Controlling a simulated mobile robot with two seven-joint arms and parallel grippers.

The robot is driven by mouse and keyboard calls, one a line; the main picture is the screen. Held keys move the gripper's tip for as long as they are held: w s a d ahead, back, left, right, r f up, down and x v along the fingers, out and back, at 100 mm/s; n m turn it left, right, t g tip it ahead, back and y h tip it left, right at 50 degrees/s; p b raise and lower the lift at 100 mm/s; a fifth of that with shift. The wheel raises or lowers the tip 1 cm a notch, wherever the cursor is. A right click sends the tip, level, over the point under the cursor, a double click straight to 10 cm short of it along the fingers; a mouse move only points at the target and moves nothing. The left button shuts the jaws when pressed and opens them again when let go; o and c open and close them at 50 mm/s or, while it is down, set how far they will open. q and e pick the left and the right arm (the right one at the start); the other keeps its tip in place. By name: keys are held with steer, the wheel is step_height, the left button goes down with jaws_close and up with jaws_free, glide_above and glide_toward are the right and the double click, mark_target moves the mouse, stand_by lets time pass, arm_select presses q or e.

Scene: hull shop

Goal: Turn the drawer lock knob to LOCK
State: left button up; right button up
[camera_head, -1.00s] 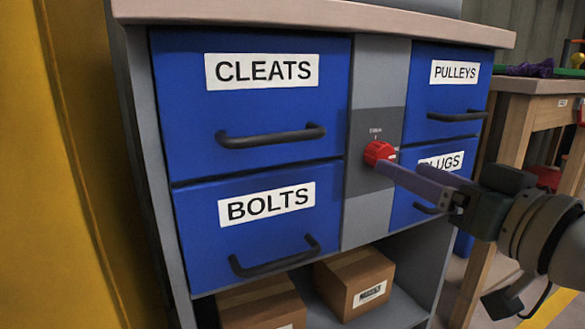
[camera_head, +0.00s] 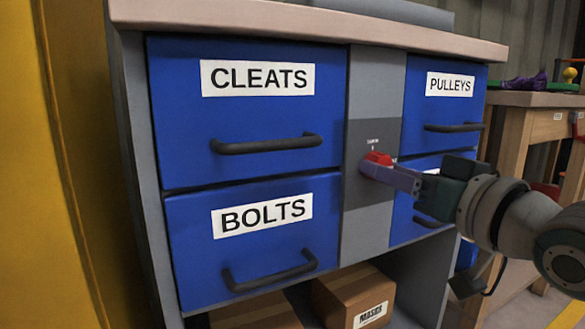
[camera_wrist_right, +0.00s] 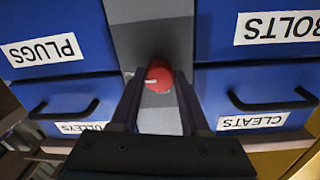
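The red lock knob (camera_head: 377,159) sits on a dark grey plate (camera_head: 359,142) on the panel strip between the drawer columns. Small lettering above it is too small to read. In the wrist view the knob (camera_wrist_right: 159,75) shows a small white mark on its left side. My right gripper (camera_head: 385,172) reaches in from the right, its purple-grey finger covering the knob's lower front. In the wrist view my right gripper's fingers (camera_wrist_right: 159,84) stand on either side of the knob, very close to it; firm contact cannot be made out. My left gripper is not in view.
Blue drawers labelled CLEATS (camera_head: 175,115), BOLTS (camera_head: 190,250) and PULLEYS (camera_head: 470,100) have dark bar handles and look closed. The PLUGS drawer (camera_wrist_right: 70,75) is left in the wrist view. Cardboard boxes (camera_head: 340,287) sit below. A wooden bench (camera_head: 515,135) stands at right.

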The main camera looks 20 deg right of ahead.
jaws_close()
steer(key=shift+d+n+t+y+p, duration=0.15)
steer(key=shift+n+p, duration=1.95)
steer(key=shift+n, duration=2.45)
steer(key=shift+n+t+y+p, duration=0.15)
steer(key=shift+n+p, duration=1.95)
steer(key=shift+n, duration=2.45)
